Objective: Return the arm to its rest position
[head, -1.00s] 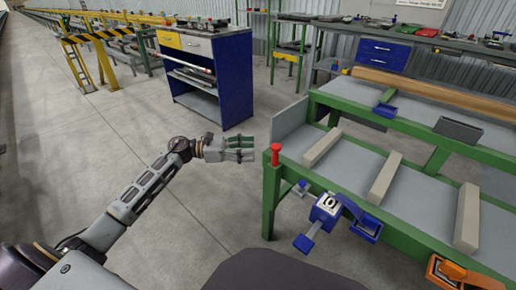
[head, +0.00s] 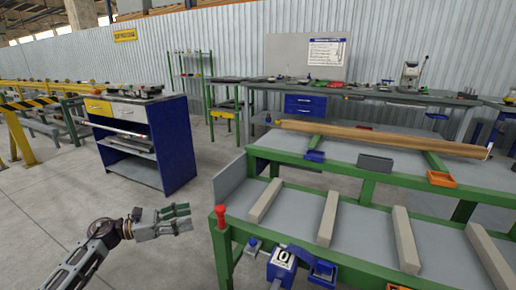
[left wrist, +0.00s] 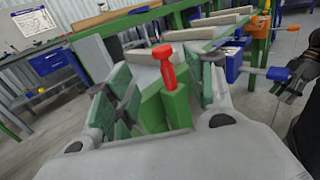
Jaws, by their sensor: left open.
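My left gripper (head: 178,218) reaches in from the lower left in the head view, over the floor left of the green runout table (head: 228,233). Its fingers point right toward the table's near left corner post, which bears a red knob (head: 221,216). In the left wrist view my left gripper (left wrist: 160,95) is open, with green finger pads apart and nothing held. The red knob (left wrist: 164,66) shows between the fingers there, beyond them. I cannot tell the exact gap to the post. My right gripper is not in the head view.
A blue cabinet (head: 178,150) stands behind my left arm. A blue counter box (head: 283,262) hangs on the table's front. Light bars (head: 328,218) lie across the table. A wooden beam (head: 380,138) lies on the upper level. Bare floor (head: 40,225) is free at left.

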